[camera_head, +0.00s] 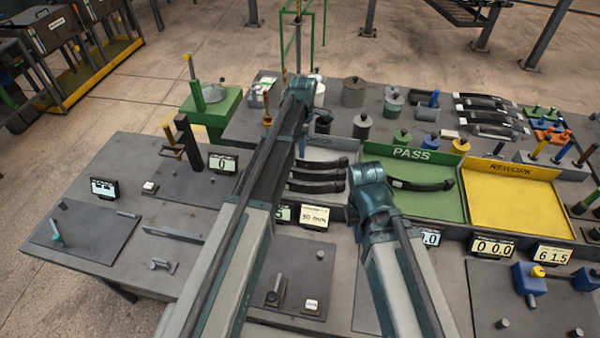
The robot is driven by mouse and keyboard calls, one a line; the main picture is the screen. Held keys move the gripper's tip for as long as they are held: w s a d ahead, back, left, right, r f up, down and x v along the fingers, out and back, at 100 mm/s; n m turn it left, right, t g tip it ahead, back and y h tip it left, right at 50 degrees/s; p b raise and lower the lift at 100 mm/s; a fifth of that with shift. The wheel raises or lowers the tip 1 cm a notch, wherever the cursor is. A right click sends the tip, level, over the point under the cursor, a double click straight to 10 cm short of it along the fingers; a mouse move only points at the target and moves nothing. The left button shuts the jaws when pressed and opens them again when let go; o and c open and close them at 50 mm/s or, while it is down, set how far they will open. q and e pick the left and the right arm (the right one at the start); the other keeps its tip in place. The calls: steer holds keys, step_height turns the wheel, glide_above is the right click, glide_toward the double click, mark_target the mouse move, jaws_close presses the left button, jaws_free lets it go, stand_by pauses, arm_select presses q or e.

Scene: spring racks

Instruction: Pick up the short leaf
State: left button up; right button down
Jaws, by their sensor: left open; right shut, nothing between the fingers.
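Several dark curved leaves (322,163) lie one in front of another in the grey stock tray at the centre. One more dark leaf (422,184) lies in the green PASS tray. Which leaf is the short one I cannot tell. My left gripper (303,143) hangs over the back left of the stock tray, mostly hidden behind my own arm; it is open and apart from the leaves as far as I can see. My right gripper (353,213) is low between the stock tray and the PASS tray, shut and empty, its fingers largely hidden by my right arm.
The yellow REWORK tray (515,205) is empty, right of the green PASS tray (435,208). A rack of dark leaves (490,112) stands at the back right. Grey cylinders (353,92) stand behind the trays. Number displays (493,247) line the front. A green fixture (212,105) is at the back left.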

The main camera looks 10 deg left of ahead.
arm_select(q)
steer(key=b, duration=0.8)
glide_above(304, 173)
steer(key=f, duration=0.8)
steer(key=shift+a+f, duration=0.15)
steer(key=shift+a, duration=0.1)
steer(key=shift+f, duration=0.1)
steer(key=shift+f+b, duration=0.15)
steer(key=shift+b, duration=0.15)
steer(key=f+b, duration=0.5)
steer(key=shift+w+d, duration=0.15)
steer(key=shift+d, duration=0.05)
jaws_close()
